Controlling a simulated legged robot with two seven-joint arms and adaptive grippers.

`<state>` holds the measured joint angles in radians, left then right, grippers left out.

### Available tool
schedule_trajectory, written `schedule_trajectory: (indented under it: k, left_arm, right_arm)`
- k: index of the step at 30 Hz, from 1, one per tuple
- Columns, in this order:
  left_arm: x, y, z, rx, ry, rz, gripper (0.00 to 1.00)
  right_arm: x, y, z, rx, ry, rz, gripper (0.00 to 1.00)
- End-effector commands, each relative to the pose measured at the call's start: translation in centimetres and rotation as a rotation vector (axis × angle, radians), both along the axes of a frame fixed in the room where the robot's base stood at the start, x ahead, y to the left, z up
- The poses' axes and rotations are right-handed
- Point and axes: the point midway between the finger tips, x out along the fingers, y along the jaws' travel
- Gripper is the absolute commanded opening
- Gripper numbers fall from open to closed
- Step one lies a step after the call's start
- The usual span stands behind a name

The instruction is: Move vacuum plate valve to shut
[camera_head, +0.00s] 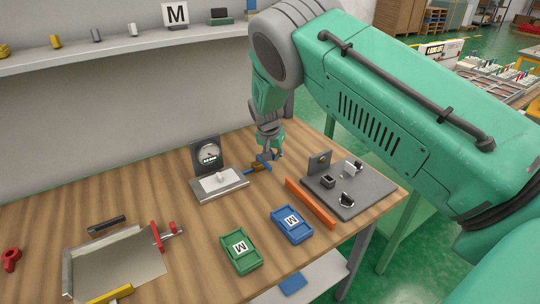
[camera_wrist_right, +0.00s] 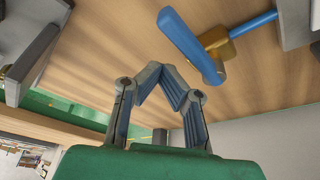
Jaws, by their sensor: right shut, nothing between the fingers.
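The vacuum plate (camera_head: 232,184) lies on the wooden bench, with a round gauge (camera_head: 208,153) on a dark upright panel behind it. Its valve has a brass body (camera_head: 252,169) and a blue lever handle (camera_head: 264,161) on the plate's right side. In the right wrist view the blue handle (camera_wrist_right: 190,46) slants away from the brass body (camera_wrist_right: 219,42) at the upper right. My right gripper (camera_head: 270,152) is beside the handle and partly overlaps it in the head view. In the wrist view its fingers (camera_wrist_right: 160,72) meet, empty, apart from the handle in the picture. My left gripper is not in view.
A dark grey board (camera_head: 345,205) with small fixtures lies right of the valve, behind an orange bar (camera_head: 311,203). Blue (camera_head: 292,238) and green (camera_head: 241,266) trays sit nearer. A metal-sided frame (camera_head: 110,275) lies left. Bare bench surrounds the plate's front.

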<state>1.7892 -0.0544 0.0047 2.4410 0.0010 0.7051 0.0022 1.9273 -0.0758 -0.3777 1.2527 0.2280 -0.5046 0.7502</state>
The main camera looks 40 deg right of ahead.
Motion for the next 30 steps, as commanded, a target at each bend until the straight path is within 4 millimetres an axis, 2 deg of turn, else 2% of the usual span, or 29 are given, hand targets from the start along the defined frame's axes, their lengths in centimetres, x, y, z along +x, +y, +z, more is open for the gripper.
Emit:
schedule_trajectory:
  k: [1,3,9,15,20,30]
  left_arm:
    - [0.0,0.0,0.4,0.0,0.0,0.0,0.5]
    - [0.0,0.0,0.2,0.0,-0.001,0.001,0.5]
    - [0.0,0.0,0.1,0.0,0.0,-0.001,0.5]
    - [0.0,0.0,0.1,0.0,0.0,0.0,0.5]
    - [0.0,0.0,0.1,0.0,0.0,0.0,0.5]
    - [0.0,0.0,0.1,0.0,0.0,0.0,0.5]
  right_arm:
    - [-0.5,-1.3,0.2,0.0,0.0,-0.007,0.0]
    - [-0.2,-0.3,2.4,-0.002,-0.006,-0.001,0.0]
    - [-0.5,1.0,6.6,-0.004,-0.004,-0.003,0.0]
    - [-0.3,2.1,9.2,-0.007,-0.001,-0.005,0.0]
    - [-0.4,2.1,9.7,-0.005,0.001,-0.005,0.0]
    - [-0.4,1.8,9.7,-0.003,0.001,-0.006,0.0]
